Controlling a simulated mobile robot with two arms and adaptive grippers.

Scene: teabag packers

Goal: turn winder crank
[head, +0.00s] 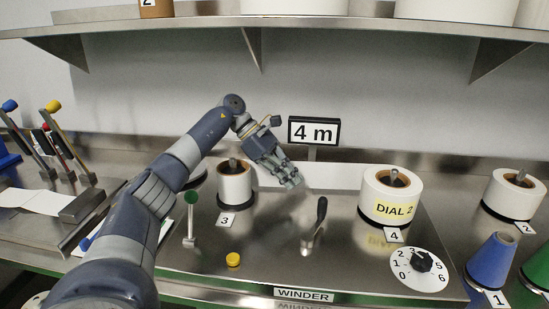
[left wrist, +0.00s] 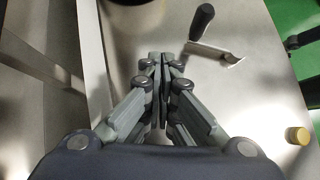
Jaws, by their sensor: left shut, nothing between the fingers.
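The winder crank (head: 320,214) has a black upright handle on a metal arm and stands on the steel winder panel (head: 270,240), near its middle. It also shows in the left wrist view (left wrist: 203,24), above and right of my fingers. My left gripper (head: 291,184) is shut and empty, above the panel, up and left of the crank handle and apart from it. In the left wrist view my left fingertips (left wrist: 163,62) are pressed together with nothing between them. My right gripper is not in view.
A numbered dial (head: 421,262) sits at the panel's right, below spool 4 (head: 391,196). Spool 3 (head: 234,184) stands left of my gripper. A green-topped lever (head: 190,215) and yellow button (head: 233,259) are front left. A "4 m" display (head: 314,131) stands behind.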

